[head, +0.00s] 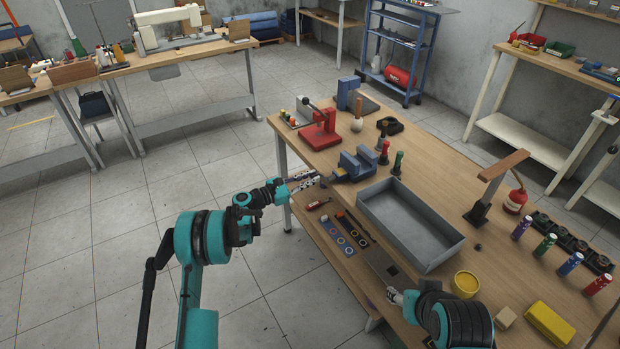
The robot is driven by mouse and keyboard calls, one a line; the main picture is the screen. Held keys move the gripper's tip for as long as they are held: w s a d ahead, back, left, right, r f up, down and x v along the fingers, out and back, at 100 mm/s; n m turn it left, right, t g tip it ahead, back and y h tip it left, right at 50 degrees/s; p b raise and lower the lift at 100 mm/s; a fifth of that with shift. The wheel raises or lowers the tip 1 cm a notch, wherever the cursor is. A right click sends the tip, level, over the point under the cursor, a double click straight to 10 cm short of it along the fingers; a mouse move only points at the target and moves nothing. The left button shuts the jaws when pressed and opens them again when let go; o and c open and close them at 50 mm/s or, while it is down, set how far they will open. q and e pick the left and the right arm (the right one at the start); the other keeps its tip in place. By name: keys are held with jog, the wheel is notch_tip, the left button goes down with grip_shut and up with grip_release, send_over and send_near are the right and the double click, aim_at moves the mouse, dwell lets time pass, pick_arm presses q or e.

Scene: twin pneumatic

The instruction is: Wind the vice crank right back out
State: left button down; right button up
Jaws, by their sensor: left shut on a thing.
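The blue-grey vice (360,164) stands on the wooden bench near its left edge, behind the grey tray. Its crank (326,180) is on the vice's left side, toward the bench edge, and is small and partly hidden by my gripper. My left gripper (316,180) reaches in from the left, at the crank, and is shut on it. My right gripper (392,295) is low over the front of the bench, away from the vice. Its fingers are too small to tell whether they are open.
A grey metal tray (411,225) sits just in front of the vice. A red press (320,134) stands behind it, and red and green bottles (397,162) stand to its right. A screwdriver (318,204) and a blue strip (342,236) lie near the left edge.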

pick_arm(q)
jog(key=c, duration=1.5)
grip_release()
jog(key=v, duration=1.2)
